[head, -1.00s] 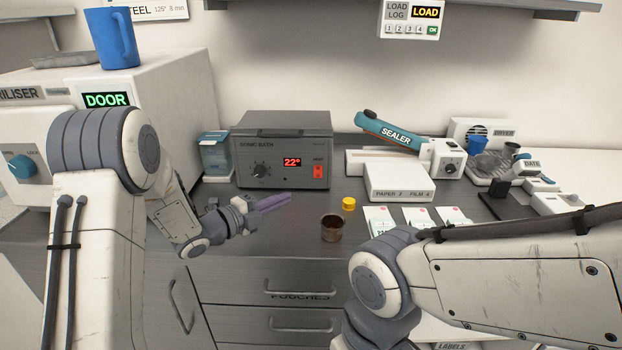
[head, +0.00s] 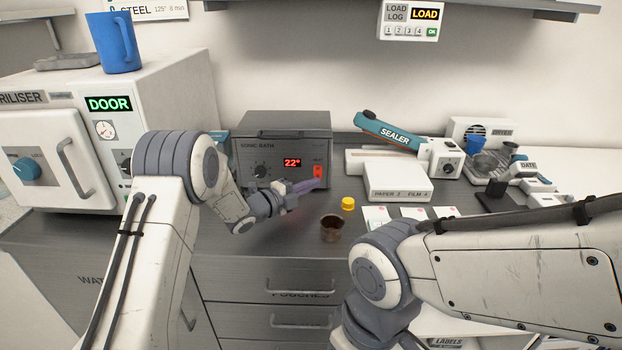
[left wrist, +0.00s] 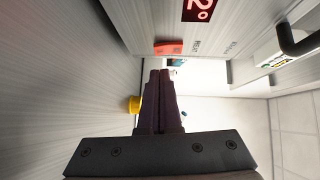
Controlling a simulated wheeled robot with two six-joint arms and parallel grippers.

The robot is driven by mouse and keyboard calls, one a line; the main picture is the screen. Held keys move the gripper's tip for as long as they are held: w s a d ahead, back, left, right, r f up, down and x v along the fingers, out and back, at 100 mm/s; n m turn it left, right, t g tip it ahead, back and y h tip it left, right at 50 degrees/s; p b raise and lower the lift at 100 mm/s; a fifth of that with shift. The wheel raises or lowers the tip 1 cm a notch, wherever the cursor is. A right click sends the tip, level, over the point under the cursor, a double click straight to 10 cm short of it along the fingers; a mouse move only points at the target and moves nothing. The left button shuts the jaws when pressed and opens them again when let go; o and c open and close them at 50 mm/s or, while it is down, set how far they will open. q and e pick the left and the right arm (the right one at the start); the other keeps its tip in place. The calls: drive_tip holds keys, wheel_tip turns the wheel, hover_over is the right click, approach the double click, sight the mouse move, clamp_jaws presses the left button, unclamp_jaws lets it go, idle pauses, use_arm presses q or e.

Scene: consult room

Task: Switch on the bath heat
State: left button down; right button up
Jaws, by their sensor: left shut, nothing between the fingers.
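The sonic bath (head: 285,145) is a grey box at the back of the counter. Its display (head: 292,163) reads 22° in red. The red heat switch (head: 318,171) sits at the right of its front; it also shows in the left wrist view (left wrist: 168,47), beside the label HEAT. My left gripper (head: 318,183) is shut and empty, its purple fingers just in front of the switch and slightly below it. In the left wrist view the closed fingertips (left wrist: 160,73) point near the switch, seemingly still apart from it. My right arm shows, but its gripper is out of frame.
A brown cup (head: 331,229) and a yellow cap (head: 348,204) stand on the counter near my left gripper. The pouch sealer (head: 395,170) is to the right of the bath. The steriliser (head: 60,150) stands at left.

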use_arm(q)
drive_tip(key=shift+w+f, duration=0.15)
drive_tip(key=shift+w, duration=0.95)
drive_tip(key=shift+w+f+b, duration=0.15)
drive_tip(key=shift+f+b, duration=0.25)
drive_tip(key=shift+b, duration=0.75)
drive_tip(key=shift+w+r, duration=0.1)
drive_tip(key=shift+r, duration=0.2)
drive_tip(key=shift+m, duration=0.3)
drive_tip(key=s, duration=0.1)
drive_tip(key=s+b, duration=0.1)
drive_tip(key=s+f+b, duration=0.1)
drive_tip(key=s, duration=0.1)
drive_tip(key=shift+d, duration=0.25)
drive_tip(key=v, duration=0.3)
drive_tip(key=b+v, duration=0.1)
drive_tip(key=v, duration=0.3)
drive_tip(key=f+v, duration=0.1)
drive_tip(key=v, duration=0.2)
drive_tip(key=shift+a+f, duration=0.1)
drive_tip(key=shift+a, duration=0.2)
